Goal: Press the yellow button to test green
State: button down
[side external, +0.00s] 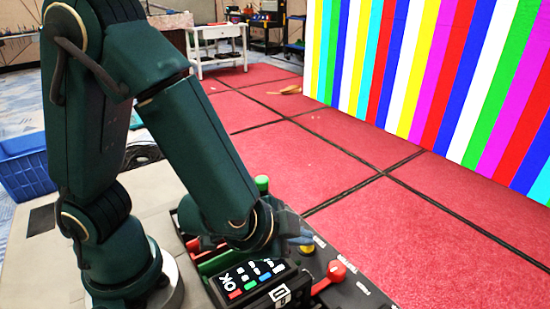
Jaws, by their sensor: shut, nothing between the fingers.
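The yellow button (307,249) is on the dark control panel (345,292), low in the middle of the side external view. My gripper (300,240) is just above and beside it, with its tips very close to the button. I cannot tell whether they touch it. The gripper is small and partly blurred here; it looks shut and holds nothing. A red button or knob (337,270) is to the right of the yellow one. The video wall (435,75) shows vertical colour bars, several colours side by side.
A black box with an "OK" display (250,281) stands in front of the gripper. A green upright piece (262,184) rises behind my wrist. A blue crate (25,165) is at the left, a white table (217,45) at the back. The red floor (390,230) is mostly clear.

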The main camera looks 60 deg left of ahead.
dwell(0.3)
jog(key=shift+r, duration=0.85)
jog(key=shift+r, duration=2.5)
